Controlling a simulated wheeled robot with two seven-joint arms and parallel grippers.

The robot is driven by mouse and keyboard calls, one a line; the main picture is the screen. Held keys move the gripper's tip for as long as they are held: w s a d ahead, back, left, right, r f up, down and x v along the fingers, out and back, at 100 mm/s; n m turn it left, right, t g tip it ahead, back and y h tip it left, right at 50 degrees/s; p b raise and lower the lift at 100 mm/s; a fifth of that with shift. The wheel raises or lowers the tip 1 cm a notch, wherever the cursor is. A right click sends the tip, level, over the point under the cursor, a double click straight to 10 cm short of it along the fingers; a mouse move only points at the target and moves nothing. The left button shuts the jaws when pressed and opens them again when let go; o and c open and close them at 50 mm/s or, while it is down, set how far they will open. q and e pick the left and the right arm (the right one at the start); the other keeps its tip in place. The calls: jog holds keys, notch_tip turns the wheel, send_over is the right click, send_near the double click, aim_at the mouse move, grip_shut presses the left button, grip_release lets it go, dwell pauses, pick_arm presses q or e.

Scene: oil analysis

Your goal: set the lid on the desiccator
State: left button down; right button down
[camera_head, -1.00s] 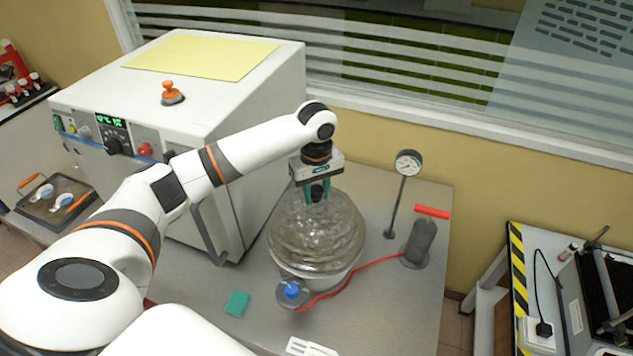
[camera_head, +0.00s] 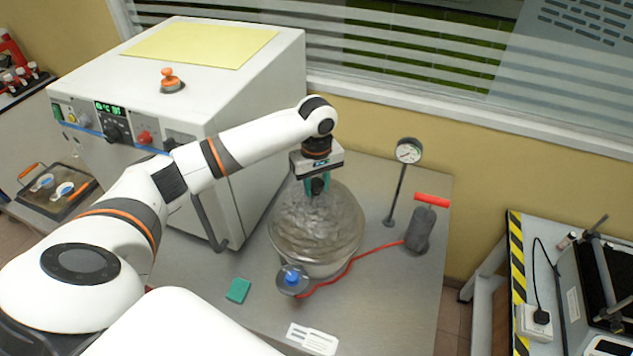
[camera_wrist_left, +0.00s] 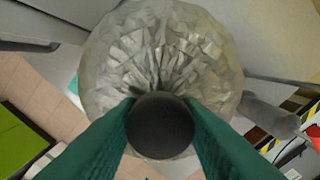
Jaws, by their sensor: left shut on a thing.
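The clear glass lid (camera_head: 305,218) is a dome with a dark knob (camera_head: 317,186), which also shows in the left wrist view (camera_wrist_left: 160,124). My left gripper (camera_head: 316,184) comes down from above and is shut on the knob, its green fingers on either side. The desiccator (camera_head: 312,268) stands on the grey metal table under the lid. The lid appears to sit on or just over its rim; I cannot tell whether they touch all round. A blue-topped valve (camera_head: 292,278) sits at its front. My right gripper is not in view.
A red hose (camera_head: 350,268) runs from the valve to a grey hand pump (camera_head: 420,228) with a red handle. A gauge on a stand (camera_head: 408,151) is behind. A white oven (camera_head: 240,150) stands left. A green block (camera_head: 238,290) and white card (camera_head: 312,338) lie in front.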

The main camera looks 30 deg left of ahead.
pick_arm(q)
jog(key=shift+f, duration=0.25)
jog(key=c, duration=0.9)
grip_release()
jog(key=shift+f, duration=0.1)
notch_tip(320, 180, up, 11)
jog(key=b, duration=0.3)
jog(key=shift+r, duration=0.6)
